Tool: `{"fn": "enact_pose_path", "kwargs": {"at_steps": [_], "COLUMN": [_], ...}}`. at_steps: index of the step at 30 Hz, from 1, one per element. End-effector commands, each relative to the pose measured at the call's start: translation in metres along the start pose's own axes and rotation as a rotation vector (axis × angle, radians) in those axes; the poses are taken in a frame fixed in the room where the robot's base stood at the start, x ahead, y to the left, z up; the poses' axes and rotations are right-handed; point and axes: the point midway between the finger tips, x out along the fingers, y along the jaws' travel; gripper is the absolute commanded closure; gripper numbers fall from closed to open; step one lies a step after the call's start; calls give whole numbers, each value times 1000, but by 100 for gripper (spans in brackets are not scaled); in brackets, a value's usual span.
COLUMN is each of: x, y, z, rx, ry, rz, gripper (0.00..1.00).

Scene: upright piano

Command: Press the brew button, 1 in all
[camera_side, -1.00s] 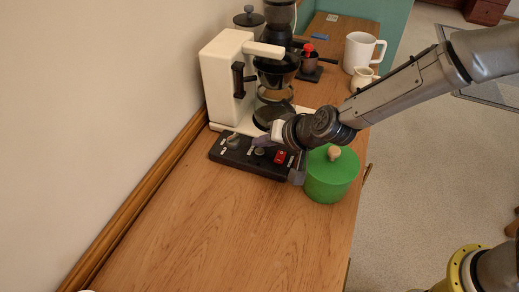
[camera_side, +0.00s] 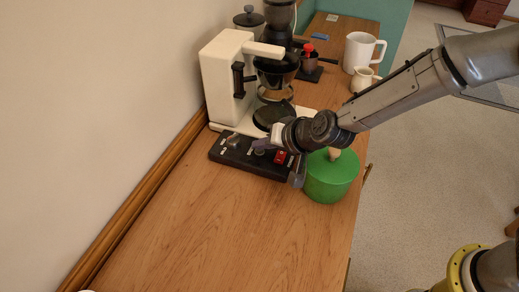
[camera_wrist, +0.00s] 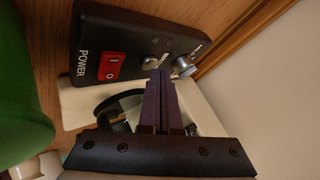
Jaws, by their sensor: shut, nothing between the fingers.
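A black control box (camera_side: 225,158) lies on the wooden top in front of the coffee machine. It carries a red power switch (camera_wrist: 111,66), a small round grey button (camera_wrist: 150,62) in the middle and a silver knob (camera_wrist: 184,66) towards the far end. The lettering by the middle button is partly hidden; I cannot read it surely. My gripper (camera_wrist: 160,73) is shut and empty, its purple fingertips right at the middle button in the wrist view. In the side view, my gripper (camera_side: 261,146) hangs over the box's middle. I cannot tell whether the tips touch the button.
The cream coffee machine (camera_side: 226,75) stands behind the box. A green lidded pot (camera_side: 331,181) stands close to my wrist on the right. A white mug (camera_side: 358,52) and a small jug (camera_side: 362,79) stand further back.

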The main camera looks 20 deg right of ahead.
Motion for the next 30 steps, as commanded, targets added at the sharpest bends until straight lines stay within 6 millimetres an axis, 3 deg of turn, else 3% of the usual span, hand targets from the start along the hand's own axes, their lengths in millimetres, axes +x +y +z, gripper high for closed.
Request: {"fn": "enact_pose_path", "kwargs": {"at_steps": [30], "x": [6], "y": [4], "z": [4], "rx": [-1], "ry": [0], "rz": [1], "gripper": [100]}}
